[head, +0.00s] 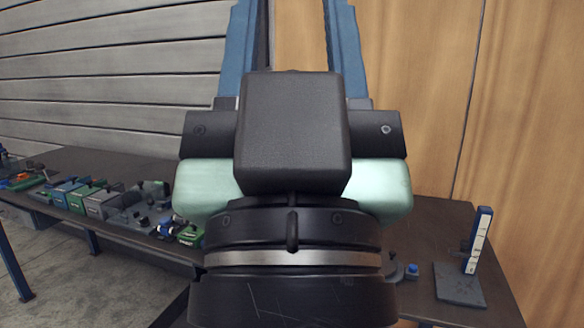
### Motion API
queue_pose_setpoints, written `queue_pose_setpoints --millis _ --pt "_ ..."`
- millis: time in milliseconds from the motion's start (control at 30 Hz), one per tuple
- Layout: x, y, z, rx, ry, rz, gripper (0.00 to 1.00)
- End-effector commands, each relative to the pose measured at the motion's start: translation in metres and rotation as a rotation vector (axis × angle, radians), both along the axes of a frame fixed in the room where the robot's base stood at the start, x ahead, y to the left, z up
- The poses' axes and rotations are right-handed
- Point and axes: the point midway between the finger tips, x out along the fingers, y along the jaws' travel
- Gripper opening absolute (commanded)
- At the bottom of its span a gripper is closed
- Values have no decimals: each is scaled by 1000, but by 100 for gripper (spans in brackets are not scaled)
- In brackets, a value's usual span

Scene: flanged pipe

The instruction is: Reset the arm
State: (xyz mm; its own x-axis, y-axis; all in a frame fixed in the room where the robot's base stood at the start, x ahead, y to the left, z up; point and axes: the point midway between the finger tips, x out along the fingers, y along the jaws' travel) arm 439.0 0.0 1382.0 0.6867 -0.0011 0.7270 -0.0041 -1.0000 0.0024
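My gripper (297,30) fills the middle of the head view, pointing up, with its dark body close to the camera. Its two blue fingers stand wide apart, and only the wooden wall shows between them. Their tips are cut off by the top edge, so I cannot see them. No object shows between the visible parts of the fingers. No flanged pipe can be made out; my wrist and gripper hide the middle of the table.
A dark table (115,163) runs behind my arm. Several green, blue and grey devices (100,203) stand along its left part. At right, a white-and-blue upright marker (479,240) stands by a grey plate (459,284). Slatted and wooden walls rise behind.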

Motion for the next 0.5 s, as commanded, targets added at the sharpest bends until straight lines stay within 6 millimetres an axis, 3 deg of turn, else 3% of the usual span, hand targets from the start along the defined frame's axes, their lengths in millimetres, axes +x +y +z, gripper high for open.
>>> queue_pose_setpoints --millis 33,200,400,500 --pt "0 0 33 0 0 1 45" --pt "1 1 86 1 1 4 45" --pt "1 1 133 1 2 5 45" --pt "1 1 145 1 2 5 45"
